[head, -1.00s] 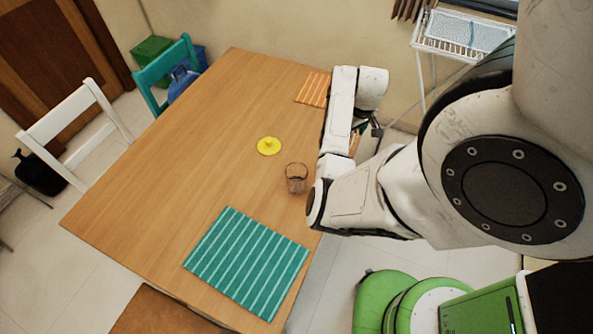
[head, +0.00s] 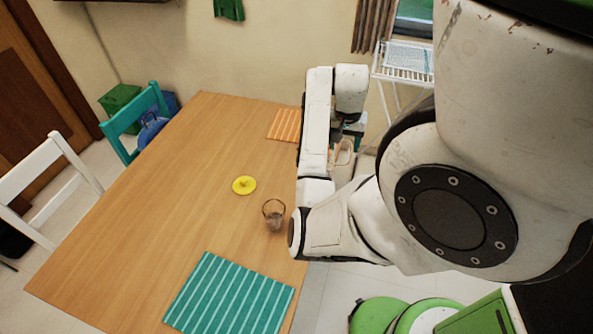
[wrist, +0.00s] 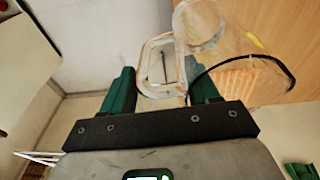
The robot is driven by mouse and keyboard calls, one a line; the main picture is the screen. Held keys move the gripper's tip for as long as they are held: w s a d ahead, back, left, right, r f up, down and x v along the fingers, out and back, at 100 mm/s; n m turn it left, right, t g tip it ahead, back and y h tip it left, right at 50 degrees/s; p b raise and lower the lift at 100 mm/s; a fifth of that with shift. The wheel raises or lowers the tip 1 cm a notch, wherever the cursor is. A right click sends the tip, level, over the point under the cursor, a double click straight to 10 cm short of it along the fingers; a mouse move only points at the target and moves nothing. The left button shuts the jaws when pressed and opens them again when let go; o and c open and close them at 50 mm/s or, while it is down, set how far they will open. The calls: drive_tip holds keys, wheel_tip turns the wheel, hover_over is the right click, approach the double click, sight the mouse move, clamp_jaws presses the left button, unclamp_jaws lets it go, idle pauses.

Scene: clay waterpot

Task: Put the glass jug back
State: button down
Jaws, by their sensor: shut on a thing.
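The clear glass jug (wrist: 235,40) shows at the upper right of the wrist view, with its handle (wrist: 163,60) between the green fingers. My gripper (wrist: 163,80) is shut on the jug's handle. In the head view the jug (head: 343,158) is partly hidden by my arm. It is beyond the table's right edge, with my gripper (head: 354,130) beside it. In the wrist view the jug overlaps the tabletop and the orange mat; its height over them is hard to tell.
On the wooden table (head: 190,190) are a glass tumbler (head: 274,216), a yellow lid-like disc (head: 244,185), a teal striped mat (head: 230,295) and an orange striped mat (head: 285,125). A white rack (head: 402,62) stands at the back right. Chairs line the left side.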

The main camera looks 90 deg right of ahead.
drive_tip(key=shift+s+r+m, duration=0.15)
drive_tip(key=shift+r+m, duration=0.15)
drive_tip(key=shift+f+b, duration=0.1)
drive_tip(key=shift+b, duration=0.2)
drive_tip(key=w+d+f+b, duration=0.3)
drive_tip(key=w+d+f, duration=0.5)
drive_tip(key=d+f, duration=0.3)
drive_tip(key=shift+w+f+b, duration=0.2)
drive_tip(key=shift+f+b, duration=0.2)
drive_tip(key=shift+f, duration=0.5)
drive_tip(key=shift+c, duration=1.3)
unclamp_jaws()
drive_tip(key=shift+a, duration=0.1)
